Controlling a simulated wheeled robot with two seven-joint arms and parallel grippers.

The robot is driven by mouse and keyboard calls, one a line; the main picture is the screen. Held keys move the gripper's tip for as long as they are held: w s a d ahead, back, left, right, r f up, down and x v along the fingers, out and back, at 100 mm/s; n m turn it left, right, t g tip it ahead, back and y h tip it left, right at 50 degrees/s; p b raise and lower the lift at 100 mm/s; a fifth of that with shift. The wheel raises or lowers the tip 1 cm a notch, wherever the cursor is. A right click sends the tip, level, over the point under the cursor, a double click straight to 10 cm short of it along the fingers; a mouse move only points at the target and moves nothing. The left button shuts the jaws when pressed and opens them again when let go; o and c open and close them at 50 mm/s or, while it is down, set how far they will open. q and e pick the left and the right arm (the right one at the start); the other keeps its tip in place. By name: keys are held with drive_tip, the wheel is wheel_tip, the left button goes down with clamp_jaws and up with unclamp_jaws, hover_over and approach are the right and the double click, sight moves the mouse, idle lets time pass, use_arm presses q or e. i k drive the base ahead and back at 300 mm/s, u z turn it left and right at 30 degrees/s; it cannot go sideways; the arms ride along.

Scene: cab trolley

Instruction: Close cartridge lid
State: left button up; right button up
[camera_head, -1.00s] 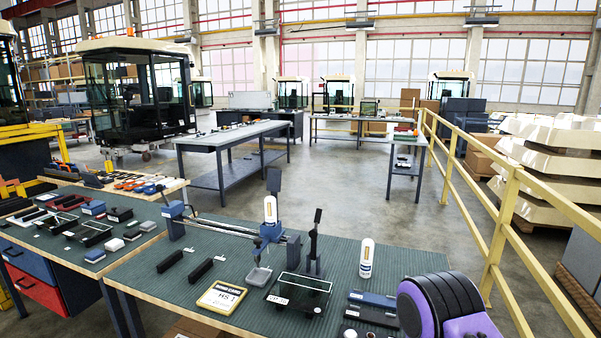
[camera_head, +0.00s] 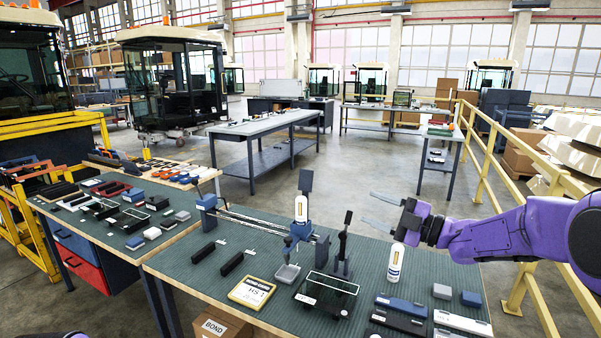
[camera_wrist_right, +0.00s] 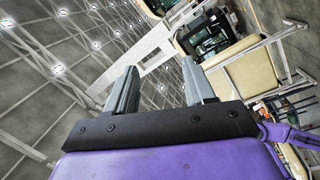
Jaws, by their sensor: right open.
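A white cartridge (camera_head: 301,209) with a yellow label stands in the blue holder (camera_head: 299,232) of a rail fixture on the front bench. A dark flat plate (camera_head: 306,181) stands upright just above it; it looks like the raised lid, but I cannot be sure. A second white cartridge (camera_head: 394,265) stands on the bench to the right, below my right gripper. My right gripper (camera_head: 367,208) is open and empty, pointing left above the bench, to the right of the fixture. Its two spread fingers also show in the right wrist view (camera_wrist_right: 160,68). My left gripper is out of view.
A dark upright post (camera_head: 346,230) stands between the fixture and my right gripper. A wire-framed tray (camera_head: 333,283), a yellow-edged sign (camera_head: 252,291), black bars and small blocks lie on the green bench top (camera_head: 225,283). A yellow railing (camera_head: 483,150) runs at the right.

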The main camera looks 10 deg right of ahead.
sight(306, 183)
drive_tip(key=i, duration=1.45)
drive_tip(key=z, duration=0.05)
